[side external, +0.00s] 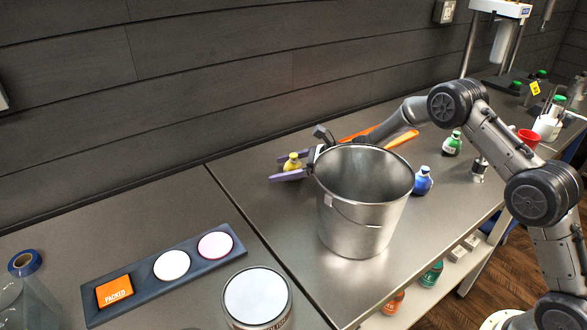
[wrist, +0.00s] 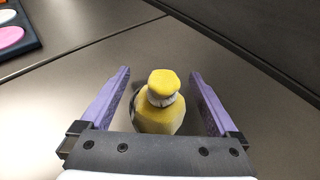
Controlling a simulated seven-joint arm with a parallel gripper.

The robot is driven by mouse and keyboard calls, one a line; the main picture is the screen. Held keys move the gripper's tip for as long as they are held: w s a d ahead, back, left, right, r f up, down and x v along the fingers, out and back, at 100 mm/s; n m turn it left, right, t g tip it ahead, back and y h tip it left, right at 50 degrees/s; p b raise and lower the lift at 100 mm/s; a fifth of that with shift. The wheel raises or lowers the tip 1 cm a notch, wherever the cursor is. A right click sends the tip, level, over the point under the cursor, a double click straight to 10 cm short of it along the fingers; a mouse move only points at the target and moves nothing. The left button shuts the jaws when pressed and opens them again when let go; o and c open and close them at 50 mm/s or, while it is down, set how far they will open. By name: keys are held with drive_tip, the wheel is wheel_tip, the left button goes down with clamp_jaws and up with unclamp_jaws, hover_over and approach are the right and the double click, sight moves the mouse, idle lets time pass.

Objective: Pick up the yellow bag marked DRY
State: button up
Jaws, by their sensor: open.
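The small yellow bag (side external: 292,163) stands upright on the metal table behind the steel bucket, and its marking cannot be read. In the wrist view the yellow bag (wrist: 160,105) shows from above with a pale band at its neck, between the two purple fingers. My gripper (side external: 283,167) is open around it, with one finger on each side. In the wrist view my gripper (wrist: 160,92) shows gaps between the bag and both fingers. The bag's lower part is partly hidden by my gripper.
A large steel bucket (side external: 362,215) stands just in front of my gripper. A blue bag (side external: 422,181) and a green bag (side external: 451,144) stand to the right. A dark tray (side external: 190,267) with an orange PACKED block and two discs lies at the left. The dark wall runs close behind.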

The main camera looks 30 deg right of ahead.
drive_tip(key=c, duration=1.4)
drive_tip(key=shift+c, duration=0.3)
drive_tip(key=shift+r, duration=0.1)
